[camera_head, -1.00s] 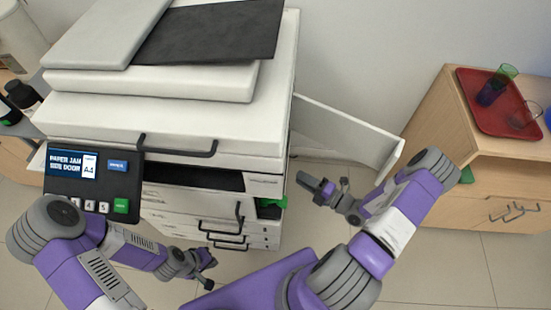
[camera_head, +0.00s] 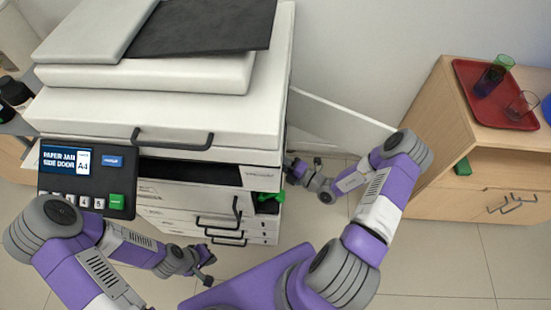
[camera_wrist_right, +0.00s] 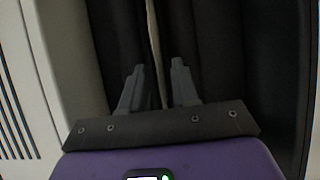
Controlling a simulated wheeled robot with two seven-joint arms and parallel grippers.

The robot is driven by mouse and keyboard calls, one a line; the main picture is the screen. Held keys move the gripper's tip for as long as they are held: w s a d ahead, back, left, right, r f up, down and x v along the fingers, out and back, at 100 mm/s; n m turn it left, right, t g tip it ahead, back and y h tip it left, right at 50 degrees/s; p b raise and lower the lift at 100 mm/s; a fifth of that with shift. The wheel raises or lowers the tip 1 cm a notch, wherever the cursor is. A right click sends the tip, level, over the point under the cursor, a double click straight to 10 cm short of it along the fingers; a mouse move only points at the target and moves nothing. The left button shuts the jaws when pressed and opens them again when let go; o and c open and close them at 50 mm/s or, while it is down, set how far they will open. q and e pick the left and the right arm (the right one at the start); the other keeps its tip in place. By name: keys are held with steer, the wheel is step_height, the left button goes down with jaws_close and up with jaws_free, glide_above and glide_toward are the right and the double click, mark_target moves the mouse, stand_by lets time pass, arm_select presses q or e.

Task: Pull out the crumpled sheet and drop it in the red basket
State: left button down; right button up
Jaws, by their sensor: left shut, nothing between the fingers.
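The copier (camera_head: 160,115) stands at left, its panel (camera_head: 85,180) reading a paper jam at the side door. The side door (camera_head: 335,120) stands open on the right. In the right wrist view a thin pale strip (camera_wrist_right: 153,45), perhaps the crumpled sheet's edge, runs between dark parts inside the copier. My right gripper (camera_wrist_right: 156,75) is open at the side opening, its fingers on either side of the strip's line; contact cannot be told. My left gripper (camera_head: 209,276) is shut and empty, low in front of the drawers. No red basket is in view.
A green part (camera_head: 268,198) sticks out at the copier's lower right. A wooden cabinet (camera_head: 425,100) at right bears a red tray (camera_head: 475,75) with glasses. The floor between copier and cabinet is open, apart from my right arm.

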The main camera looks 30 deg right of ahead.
steer(key=shift+c, duration=0.2)
jaws_close()
steer(key=shift+r+p, duration=0.1)
steer(key=shift+p, duration=0.2)
steer(key=s+d, duration=0.7)
steer(key=d, duration=0.4)
steer(key=shift+d, duration=0.25)
stand_by(0.9)
